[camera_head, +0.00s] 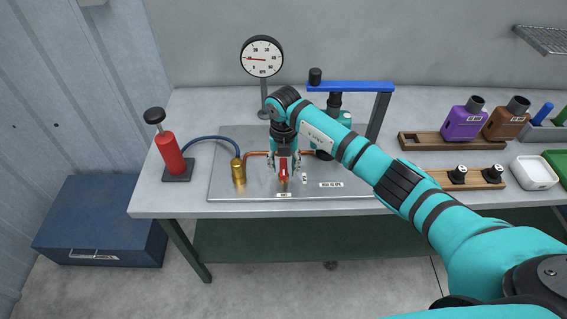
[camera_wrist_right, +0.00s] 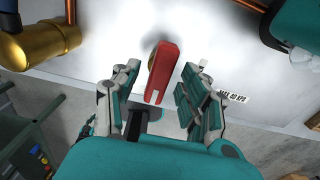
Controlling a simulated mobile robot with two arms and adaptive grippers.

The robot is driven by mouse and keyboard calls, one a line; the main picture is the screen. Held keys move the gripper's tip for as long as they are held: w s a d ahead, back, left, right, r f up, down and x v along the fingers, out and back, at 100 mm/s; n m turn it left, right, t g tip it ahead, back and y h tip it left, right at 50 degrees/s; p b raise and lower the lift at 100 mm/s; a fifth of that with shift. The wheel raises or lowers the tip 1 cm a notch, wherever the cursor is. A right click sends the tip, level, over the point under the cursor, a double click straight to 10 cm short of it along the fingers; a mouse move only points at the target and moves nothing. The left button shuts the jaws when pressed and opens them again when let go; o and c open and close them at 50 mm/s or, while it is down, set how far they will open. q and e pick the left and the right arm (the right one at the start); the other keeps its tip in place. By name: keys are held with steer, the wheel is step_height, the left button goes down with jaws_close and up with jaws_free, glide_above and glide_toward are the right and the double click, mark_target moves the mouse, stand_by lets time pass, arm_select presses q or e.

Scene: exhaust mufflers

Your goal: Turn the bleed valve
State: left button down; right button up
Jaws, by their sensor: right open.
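The bleed valve has a red lever handle (camera_head: 283,168) on a small brass body, set on the grey metal plate (camera_head: 228,191). My right gripper (camera_head: 284,165) is over the valve, pointing down. Its fingers are open on either side of the handle, with a visible gap to each in the wrist view (camera_wrist_right: 158,95). The round pressure gauge (camera_head: 262,57) stands behind, with a red needle pointing left. My left gripper is not in view.
A brass cylinder (camera_head: 238,171) with a blue hose to a red hand pump (camera_head: 170,155) is left of the valve. A blue-topped frame (camera_head: 350,87) stands behind my arm. Purple (camera_head: 462,121) and brown mufflers and a white tray (camera_head: 534,172) are at right. The table's front left is clear.

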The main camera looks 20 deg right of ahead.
steer(key=shift+c, duration=0.4)
jaws_close()
